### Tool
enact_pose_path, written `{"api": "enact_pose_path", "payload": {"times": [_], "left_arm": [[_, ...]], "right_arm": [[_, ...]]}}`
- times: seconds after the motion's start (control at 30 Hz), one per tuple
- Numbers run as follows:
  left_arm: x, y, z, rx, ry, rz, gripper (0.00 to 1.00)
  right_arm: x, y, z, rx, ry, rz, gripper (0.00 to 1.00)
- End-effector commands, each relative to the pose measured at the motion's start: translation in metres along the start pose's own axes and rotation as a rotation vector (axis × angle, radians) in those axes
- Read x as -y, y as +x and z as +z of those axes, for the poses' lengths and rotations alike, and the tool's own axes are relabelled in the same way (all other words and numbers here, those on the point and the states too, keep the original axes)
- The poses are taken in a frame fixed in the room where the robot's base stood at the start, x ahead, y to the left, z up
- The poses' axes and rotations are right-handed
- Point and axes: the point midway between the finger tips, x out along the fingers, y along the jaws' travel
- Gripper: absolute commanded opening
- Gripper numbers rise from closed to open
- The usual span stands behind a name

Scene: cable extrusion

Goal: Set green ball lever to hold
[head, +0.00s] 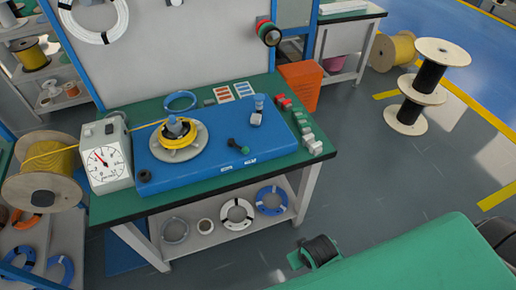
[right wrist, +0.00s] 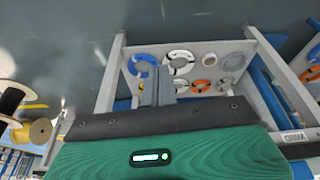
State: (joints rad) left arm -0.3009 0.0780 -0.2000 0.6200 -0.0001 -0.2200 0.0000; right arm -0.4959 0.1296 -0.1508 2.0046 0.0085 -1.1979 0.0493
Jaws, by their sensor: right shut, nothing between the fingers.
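The green ball lever (head: 238,146) is a small dark-green lever on the blue machine top (head: 190,176), right of the yellow cable coil (head: 180,148). Two small white labels (head: 226,168) (head: 251,161) sit in front of it, too small to read. My right gripper (right wrist: 158,75) is shut and empty in the right wrist view, in front of the bench's lower shelf and away from the lever. The lever is not visible in that view. My left gripper is in neither view.
A white dial gauge (head: 106,160) stands left of the machine. A grey block with a blue knob (head: 257,110) and small coloured blocks (head: 306,134) lie to the right. The lower shelf holds several cable rings (head: 237,213). Wooden spools (head: 413,115) stand on the floor at right.

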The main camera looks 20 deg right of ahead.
Motion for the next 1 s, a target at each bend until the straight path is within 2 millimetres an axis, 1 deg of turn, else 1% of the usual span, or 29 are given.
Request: {"api": "enact_pose_path", "payload": {"times": [0.03,0.07,0.1,0.17,0.2,0.3,0.5,0.6,0.67,0.7,0.87,1.0], "left_arm": [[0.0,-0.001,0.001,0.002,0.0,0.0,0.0],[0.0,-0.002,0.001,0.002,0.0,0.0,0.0],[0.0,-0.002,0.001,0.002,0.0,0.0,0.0],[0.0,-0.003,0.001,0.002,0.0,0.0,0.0],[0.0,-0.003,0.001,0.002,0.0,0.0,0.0],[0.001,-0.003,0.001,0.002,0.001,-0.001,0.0],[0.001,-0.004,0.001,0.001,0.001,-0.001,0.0],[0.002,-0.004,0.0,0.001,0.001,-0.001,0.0],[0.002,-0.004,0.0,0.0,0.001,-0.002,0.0],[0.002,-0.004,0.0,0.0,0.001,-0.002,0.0],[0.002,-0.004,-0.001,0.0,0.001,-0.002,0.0],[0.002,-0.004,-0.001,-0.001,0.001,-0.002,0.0]], "right_arm": [[-0.001,-0.02,-0.013,-0.032,0.011,0.0,0.0],[-0.002,-0.031,-0.02,-0.051,0.021,-0.002,0.0],[-0.003,-0.045,-0.031,-0.084,0.039,-0.004,0.0],[-0.003,-0.067,-0.054,-0.158,0.081,-0.016,0.0],[-0.002,-0.074,-0.067,-0.204,0.113,-0.031,0.0],[-0.001,-0.083,-0.098,-0.313,0.193,-0.078,0.0],[0.001,-0.085,-0.153,-0.506,0.363,-0.23,0.0],[-0.001,-0.082,-0.177,-0.58,0.447,-0.324,0.0],[-0.004,-0.081,-0.189,-0.616,0.496,-0.383,0.0],[-0.006,-0.08,-0.197,-0.638,0.528,-0.424,0.0],[-0.021,-0.076,-0.225,-0.701,0.649,-0.592,0.0],[-0.042,-0.077,-0.245,-0.732,0.747,-0.745,0.0]]}}
